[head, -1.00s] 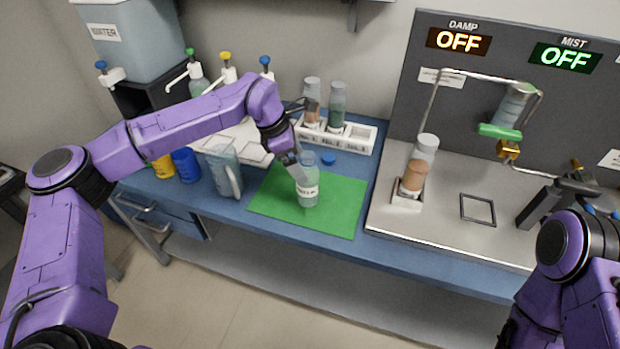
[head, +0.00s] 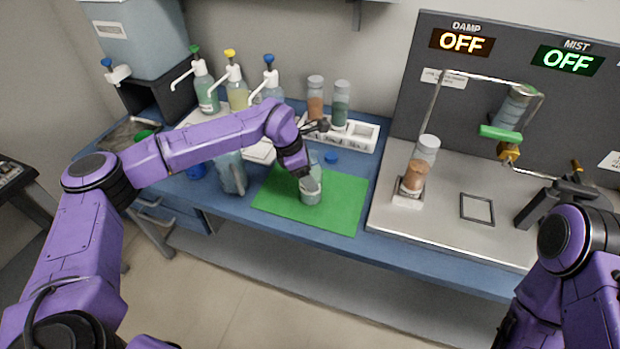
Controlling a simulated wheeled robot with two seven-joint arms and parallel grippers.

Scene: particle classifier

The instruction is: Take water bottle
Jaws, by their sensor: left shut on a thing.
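The water bottle (head: 311,192) is a clear bottle standing upright on the green mat (head: 342,210). My left gripper (head: 309,182) comes down from the left and is shut on the bottle's upper part, hiding much of it and its label. A blue cap (head: 331,158) lies on the blue table just behind the mat.
A clear pitcher (head: 232,175) stands left of the mat. A white rack (head: 362,136) with two tubes is behind. Pump bottles (head: 238,92) stand at the back left. A metal tray (head: 450,225) with a tube holder is to the right. The mat's right side is clear.

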